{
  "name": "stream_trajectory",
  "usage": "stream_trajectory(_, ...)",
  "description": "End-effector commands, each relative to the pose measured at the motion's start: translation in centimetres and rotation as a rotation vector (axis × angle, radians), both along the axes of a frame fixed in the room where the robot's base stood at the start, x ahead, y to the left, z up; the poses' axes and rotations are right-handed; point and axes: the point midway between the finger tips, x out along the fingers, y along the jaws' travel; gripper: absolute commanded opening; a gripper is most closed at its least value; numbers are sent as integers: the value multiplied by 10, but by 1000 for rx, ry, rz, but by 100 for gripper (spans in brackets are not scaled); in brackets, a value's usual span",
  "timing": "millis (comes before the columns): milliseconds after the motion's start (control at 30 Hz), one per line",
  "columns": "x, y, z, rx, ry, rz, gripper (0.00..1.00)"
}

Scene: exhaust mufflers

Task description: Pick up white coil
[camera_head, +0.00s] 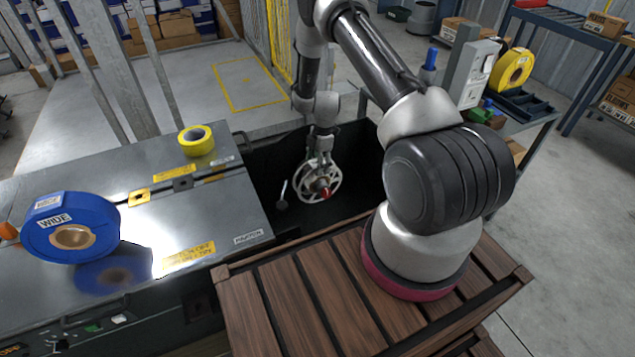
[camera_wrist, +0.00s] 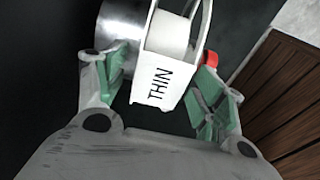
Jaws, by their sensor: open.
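The white coil is a pale, spoked spool (camera_head: 308,190) in the black bin (camera_head: 262,180), below my gripper (camera_head: 322,155) in the head view. In the wrist view the coil (camera_wrist: 172,35) has a white flange labelled "THIN". My gripper (camera_wrist: 161,75) is open, with its green-padded fingers on either side of the coil's labelled flange. I cannot tell whether either finger touches it. The gripper hides the coil's upper part in the head view.
A metal cylinder (camera_wrist: 120,25) and a red part (camera_wrist: 210,58) lie close to the fingers. A thin rod-like item (camera_head: 283,195) is in the bin. A blue "WIDE" coil (camera_head: 55,240) and yellow tape (camera_head: 196,141) rest on the metal bench left. Wooden slats (camera_head: 290,300) border the bin.

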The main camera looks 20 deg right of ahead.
Motion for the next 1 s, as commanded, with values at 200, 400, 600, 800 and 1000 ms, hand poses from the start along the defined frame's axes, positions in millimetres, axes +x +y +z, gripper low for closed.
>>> stream_trajectory(200,0,0,-2,0,0,0,70)
stream_trajectory(400,0,0,-1,0,0,0,35)
stream_trajectory(600,1,0,-1,0,-1,0,16)
stream_trajectory(800,1,0,0,0,-1,0,16)
stream_trajectory(1000,-1,0,5,1,-1,0,16)
